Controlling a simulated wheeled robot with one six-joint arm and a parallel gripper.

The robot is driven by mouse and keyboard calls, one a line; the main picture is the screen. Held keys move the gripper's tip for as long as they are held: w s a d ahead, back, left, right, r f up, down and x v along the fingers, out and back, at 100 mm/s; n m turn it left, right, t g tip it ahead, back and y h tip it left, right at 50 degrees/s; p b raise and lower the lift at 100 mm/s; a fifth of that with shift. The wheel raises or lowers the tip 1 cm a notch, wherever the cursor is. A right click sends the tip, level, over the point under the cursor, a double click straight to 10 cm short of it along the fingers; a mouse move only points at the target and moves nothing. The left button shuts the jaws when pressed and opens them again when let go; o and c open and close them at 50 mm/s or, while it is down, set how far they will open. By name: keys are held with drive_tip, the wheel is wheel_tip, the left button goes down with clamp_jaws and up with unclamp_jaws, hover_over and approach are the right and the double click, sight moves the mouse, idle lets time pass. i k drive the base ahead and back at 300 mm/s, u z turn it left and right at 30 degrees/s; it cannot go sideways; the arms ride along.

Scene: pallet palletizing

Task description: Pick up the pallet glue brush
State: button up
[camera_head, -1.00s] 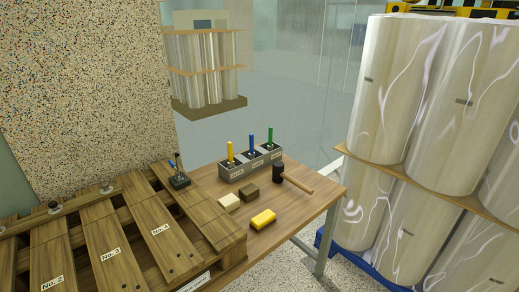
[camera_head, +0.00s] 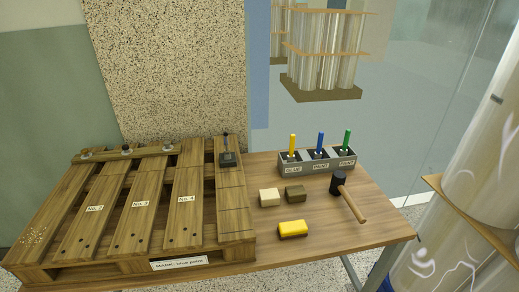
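The brush with the yellow handle (camera_head: 293,146) stands upright in the left compartment of a grey holder (camera_head: 318,168). That compartment's label reads GLUE. A blue-handled brush (camera_head: 320,142) and a green-handled brush (camera_head: 347,138) stand in the other two compartments, labelled PAINT. The brush heads are hidden inside the holder. My gripper is not in view.
A wooden pallet (camera_head: 140,213) covers the table's left side, with a small black tool (camera_head: 227,158) on it. The table's (camera_head: 350,235) front right is clear.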

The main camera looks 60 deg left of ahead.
sight(290, 158)
drive_tip(key=u, duration=1.05)
drive_tip(key=i, duration=0.9)
drive_tip(key=u, duration=0.85)
